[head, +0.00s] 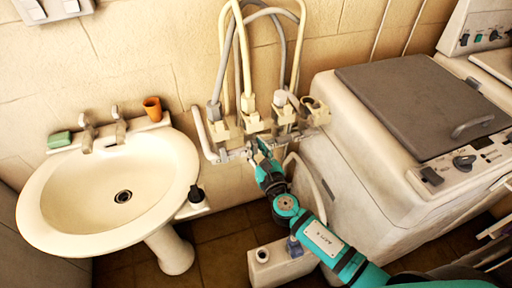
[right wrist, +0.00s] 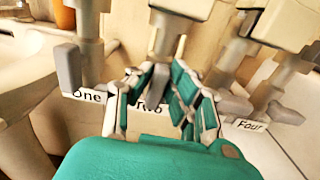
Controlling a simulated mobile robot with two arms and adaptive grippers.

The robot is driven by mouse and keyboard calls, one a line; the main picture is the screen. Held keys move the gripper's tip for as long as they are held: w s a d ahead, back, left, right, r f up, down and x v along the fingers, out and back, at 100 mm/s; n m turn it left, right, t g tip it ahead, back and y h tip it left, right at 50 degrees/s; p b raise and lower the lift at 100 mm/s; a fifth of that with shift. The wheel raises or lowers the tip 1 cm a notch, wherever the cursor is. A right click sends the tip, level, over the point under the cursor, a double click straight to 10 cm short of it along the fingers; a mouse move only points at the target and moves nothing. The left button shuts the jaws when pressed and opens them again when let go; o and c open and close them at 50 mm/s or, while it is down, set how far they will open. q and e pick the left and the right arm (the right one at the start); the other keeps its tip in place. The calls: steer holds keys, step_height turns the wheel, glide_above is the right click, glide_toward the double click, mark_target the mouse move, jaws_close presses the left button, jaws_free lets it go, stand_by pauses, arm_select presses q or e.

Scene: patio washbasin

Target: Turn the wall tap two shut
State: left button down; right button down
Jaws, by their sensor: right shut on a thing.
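Wall tap two (right wrist: 178,10) is a cream tap body with a grey stem, in the upper middle of the right wrist view above a label reading "Two" (right wrist: 150,108). In the head view it is in the row of taps (head: 253,126) under the hoses. My right gripper (right wrist: 158,88) has its teal fingers on both sides of the tap's grey handle (right wrist: 158,74) and is shut on it. The fingers hide part of the handle. In the head view, my right gripper (head: 262,147) reaches the row from below. My left gripper is not in view.
The grey handle of tap one (right wrist: 68,67) is close on the left; tap four's handle (right wrist: 284,112) is on the right. Grey and cream hoses (head: 243,60) rise above the taps. A washbasin (head: 70,205) is left, a washing machine (head: 360,180) right, a white canister (head: 280,264) below.

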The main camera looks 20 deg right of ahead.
steer(key=m, duration=0.1)
steer(key=m+b, duration=0.1)
steer(key=m, duration=0.1)
steer(key=m+b, duration=0.1)
steer(key=shift+d+f, duration=0.25)
steer(key=shift+d+f+m+b, duration=0.15)
steer(key=shift+m+b, duration=0.55)
steer(key=shift+m, duration=1.5)
steer(key=shift+d+f+m+b, duration=0.15)
steer(key=shift+m+b, duration=0.5)
steer(key=shift+m, duration=1.55)
steer(key=shift+d+f+m+b, duration=0.15)
steer(key=shift+m+b, duration=0.55)
steer(key=shift+m, duration=1.5)
steer(key=shift+a, duration=0.1)
steer(key=c, duration=1.3)
jaws_free()
steer(key=shift+o, duration=0.2)
steer(key=s, duration=1.2)
steer(key=shift+d, duration=0.25)
